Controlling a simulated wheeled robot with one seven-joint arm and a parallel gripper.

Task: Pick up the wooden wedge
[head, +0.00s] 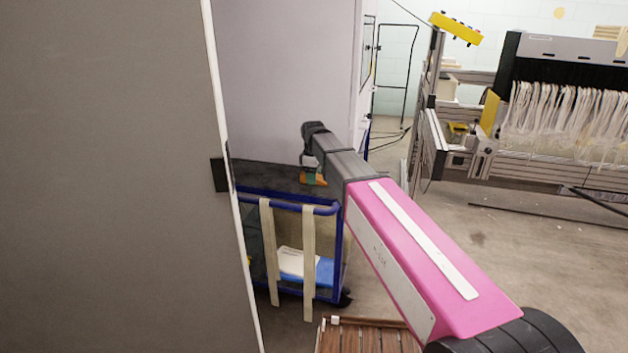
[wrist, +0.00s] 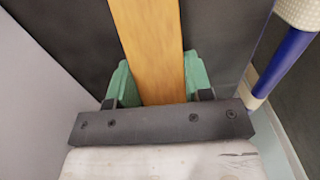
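The wooden wedge is a smooth orange-brown piece; in the wrist view the wedge (wrist: 148,40) runs from the top edge down between the green fingers of my gripper (wrist: 158,80). Both fingers lie against its sides with no clear gap. In the head view, my gripper (head: 313,178) points down over the dark top of a blue-framed cart, with a small orange patch showing at the fingers. The wedge's ends are hidden or out of view. I cannot tell whether it rests on the cart top or is clear of it.
The blue-framed cart (head: 290,198) has pale straps and a lower shelf with white items. A grey panel (head: 110,180) fills the left, and a pale cabinet (head: 285,70) stands behind the cart. A loom with white yarn (head: 565,110) stands at the right. Floor is open between.

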